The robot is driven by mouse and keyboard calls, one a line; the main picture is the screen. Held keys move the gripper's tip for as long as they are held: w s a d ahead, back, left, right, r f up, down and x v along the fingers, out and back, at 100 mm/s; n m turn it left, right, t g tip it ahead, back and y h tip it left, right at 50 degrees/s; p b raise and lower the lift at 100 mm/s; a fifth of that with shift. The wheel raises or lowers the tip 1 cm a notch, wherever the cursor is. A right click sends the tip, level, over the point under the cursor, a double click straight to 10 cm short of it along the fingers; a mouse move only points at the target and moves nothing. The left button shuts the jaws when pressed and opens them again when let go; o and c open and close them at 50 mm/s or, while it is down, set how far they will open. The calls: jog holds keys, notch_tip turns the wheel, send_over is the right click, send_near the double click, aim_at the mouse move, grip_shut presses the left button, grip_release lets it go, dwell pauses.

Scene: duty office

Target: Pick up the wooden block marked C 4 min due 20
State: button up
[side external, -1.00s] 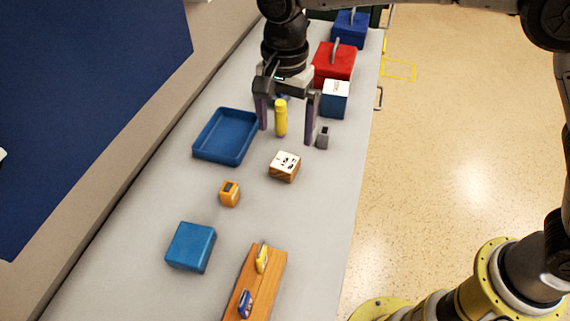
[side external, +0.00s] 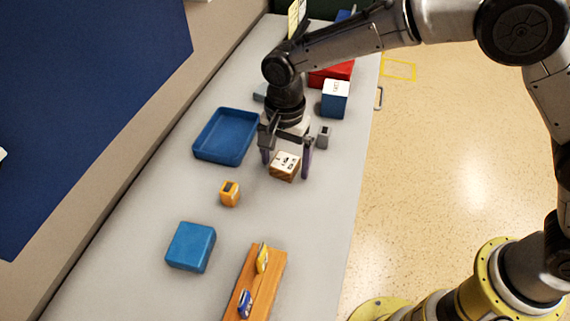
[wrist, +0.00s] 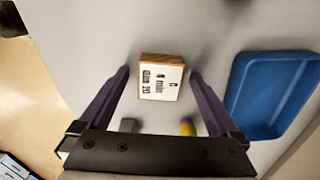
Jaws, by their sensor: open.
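The wooden block (side external: 284,166) has a white top with black print and wood-coloured sides. It sits on the grey table. In the wrist view the block (wrist: 161,78) shows print that reads C, 4 min, due 20, turned sideways. My gripper (side external: 286,170) is open, with its purple fingers on either side of the block in the side view. In the wrist view my gripper (wrist: 158,73) has its fingertips left and right of the block, with a gap on each side. I cannot tell how far the tips are above the table.
A blue tray (side external: 200,148) lies left of the block. An orange item (side external: 229,194), a blue box (side external: 190,247) and a wooden rack (side external: 272,280) stand nearer the camera. A small grey item (side external: 324,136) and a white-topped blue box (side external: 335,100) are behind.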

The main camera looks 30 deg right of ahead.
jog(key=c, duration=1.4)
jog(key=shift+c, duration=0.3)
jog(key=shift+r, duration=0.15)
